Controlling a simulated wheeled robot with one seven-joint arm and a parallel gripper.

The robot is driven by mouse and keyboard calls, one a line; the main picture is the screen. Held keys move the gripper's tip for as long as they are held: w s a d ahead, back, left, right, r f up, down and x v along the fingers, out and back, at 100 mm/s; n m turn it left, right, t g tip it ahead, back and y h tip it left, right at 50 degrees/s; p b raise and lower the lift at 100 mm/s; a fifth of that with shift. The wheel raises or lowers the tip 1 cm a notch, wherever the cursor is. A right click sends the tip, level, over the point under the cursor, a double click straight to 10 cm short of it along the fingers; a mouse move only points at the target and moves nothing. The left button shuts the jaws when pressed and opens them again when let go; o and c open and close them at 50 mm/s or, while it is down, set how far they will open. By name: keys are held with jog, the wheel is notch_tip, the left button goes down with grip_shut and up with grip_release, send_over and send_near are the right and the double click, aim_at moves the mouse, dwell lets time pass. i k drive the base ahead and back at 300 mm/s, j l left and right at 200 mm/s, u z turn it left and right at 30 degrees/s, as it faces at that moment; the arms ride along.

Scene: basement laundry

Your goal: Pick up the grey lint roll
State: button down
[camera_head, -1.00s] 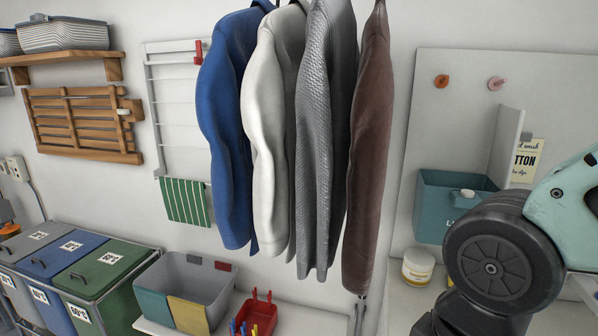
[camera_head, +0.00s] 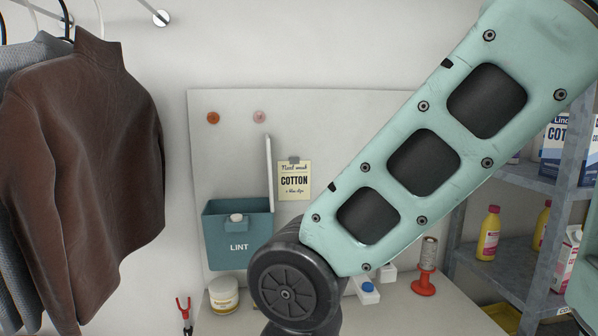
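A grey roll (camera_head: 429,253) stands upright on a red base (camera_head: 423,285) on the counter, right of my arm; it looks like the grey lint roll. Its surface appears ribbed or wound. A teal bin marked LINT (camera_head: 238,240) is fixed on the board to the left, with a small whitish item (camera_head: 236,219) at its front rim. My arm crosses the right half of the view and hides part of the counter and board. My gripper is not in view.
The counter (camera_head: 400,312) also holds a white-lidded jar (camera_head: 223,295) and a blue-and-white item (camera_head: 367,291) beside my arm. Grey shelves (camera_head: 518,262) with bottles and boxes stand at the right. A brown garment (camera_head: 90,185) hangs at the left.

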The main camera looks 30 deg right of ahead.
aim_at(429, 249)
jog(key=k+l, duration=0.1)
jog(key=l, duration=0.25)
jog(key=k+l+u, duration=0.15)
jog(key=l, duration=0.55)
jog(key=k+l+u, duration=0.1)
jog(key=l, duration=0.2)
jog(key=k, duration=0.05)
